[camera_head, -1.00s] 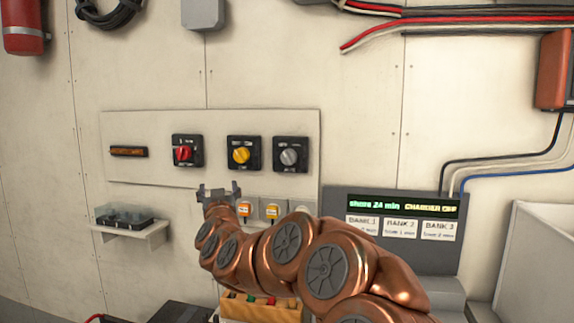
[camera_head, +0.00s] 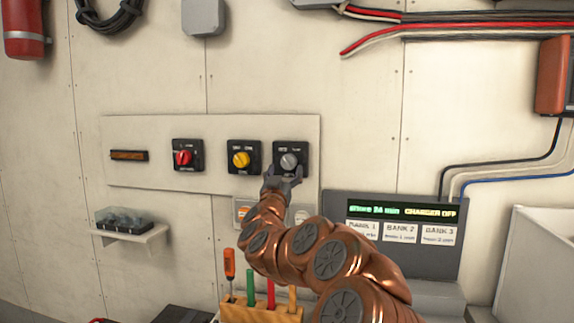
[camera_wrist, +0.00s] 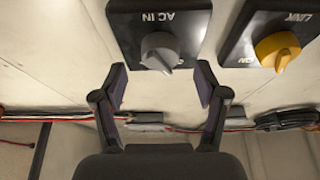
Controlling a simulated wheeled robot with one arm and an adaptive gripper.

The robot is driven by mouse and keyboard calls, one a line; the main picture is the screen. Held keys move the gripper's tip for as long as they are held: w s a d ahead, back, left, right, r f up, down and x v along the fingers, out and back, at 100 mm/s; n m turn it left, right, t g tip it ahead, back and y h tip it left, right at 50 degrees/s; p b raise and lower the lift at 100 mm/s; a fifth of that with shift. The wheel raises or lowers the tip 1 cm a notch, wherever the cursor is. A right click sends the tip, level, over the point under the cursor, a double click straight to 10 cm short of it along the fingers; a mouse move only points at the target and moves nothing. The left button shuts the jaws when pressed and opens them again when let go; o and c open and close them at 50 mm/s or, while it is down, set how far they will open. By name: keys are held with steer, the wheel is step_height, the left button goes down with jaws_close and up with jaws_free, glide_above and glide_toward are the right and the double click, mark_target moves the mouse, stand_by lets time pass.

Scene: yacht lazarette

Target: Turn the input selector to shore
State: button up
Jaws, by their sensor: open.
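The input selector is a grey knob on a black plate (camera_head: 304,172) at the right of the pale wall panel. In the wrist view its plate reads "AC IN" (camera_wrist: 172,15) and the grey knob (camera_wrist: 158,48) has a pointed end. My gripper (camera_head: 283,178) is open and empty, just in front of and below the knob. In the wrist view the open fingers (camera_wrist: 160,80) stand to either side, with the knob beyond the tips and roughly centred. The fingers do not appear to touch it. The knob's position labels are not readable.
A yellow knob (camera_head: 240,159), labelled "LINK" and "ON" in the wrist view (camera_wrist: 277,51), is close beside. A red knob (camera_head: 183,158) is further left. A display unit (camera_head: 400,212) stands at right, and a screwdriver rack (camera_head: 255,311) below.

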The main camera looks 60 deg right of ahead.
mark_target(287, 166)
steer(key=shift+x, duration=1.05)
steer(key=shift+w+d+r+p, duration=0.2)
steer(key=shift+d+p, duration=0.15)
steer(key=shift+d, duration=0.15)
steer(key=c, duration=1.2)
steer(key=shift+o, duration=0.2)
